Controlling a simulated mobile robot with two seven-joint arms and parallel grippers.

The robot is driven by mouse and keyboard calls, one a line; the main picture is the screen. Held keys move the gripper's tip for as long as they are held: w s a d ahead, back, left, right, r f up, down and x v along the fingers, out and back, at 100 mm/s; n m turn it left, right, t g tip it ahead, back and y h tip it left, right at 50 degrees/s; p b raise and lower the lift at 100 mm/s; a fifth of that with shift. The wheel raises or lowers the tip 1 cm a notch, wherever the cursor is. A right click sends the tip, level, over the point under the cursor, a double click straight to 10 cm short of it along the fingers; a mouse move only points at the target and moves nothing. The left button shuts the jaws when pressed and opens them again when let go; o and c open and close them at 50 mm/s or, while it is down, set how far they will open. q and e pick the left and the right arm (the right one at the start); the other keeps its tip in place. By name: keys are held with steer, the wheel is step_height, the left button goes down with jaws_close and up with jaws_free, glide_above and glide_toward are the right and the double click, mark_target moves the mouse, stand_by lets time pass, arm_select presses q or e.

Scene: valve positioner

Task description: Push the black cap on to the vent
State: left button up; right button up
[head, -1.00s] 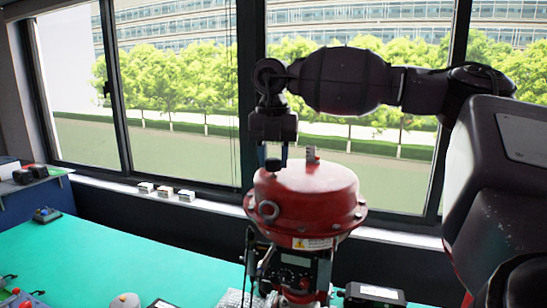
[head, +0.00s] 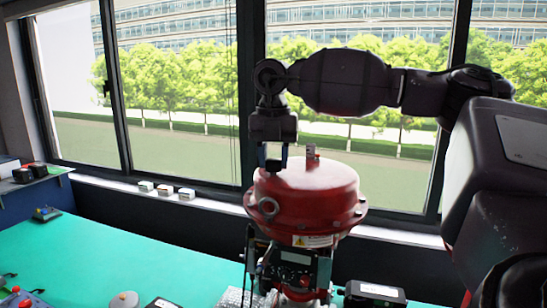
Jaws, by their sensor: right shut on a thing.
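The red round actuator housing of the valve (head: 310,195) stands upright in the middle of the head view. My right gripper (head: 274,158) points down over the left part of its domed top. It is shut on the small black cap (head: 273,165), which sits between the fingertips at the surface of the dome. The vent under the cap is hidden, and I cannot tell whether the cap is seated on it. My left gripper is not in view.
A small grey and red fitting (head: 311,156) stands up from the dome just right of my gripper. The green bench (head: 90,260) is mostly clear on the left. A black box (head: 374,294) lies right of the valve. Small boxes (head: 165,190) rest on the window sill.

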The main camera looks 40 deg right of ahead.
mark_target(274, 159)
steer(key=shift+f, duration=0.25)
steer(key=o, duration=1)
steer(key=shift+r, duration=0.15)
step_height(274, 159, up, 11)
steer(key=shift+f, duration=0.2)
steer(key=shift+f, duration=0.1)
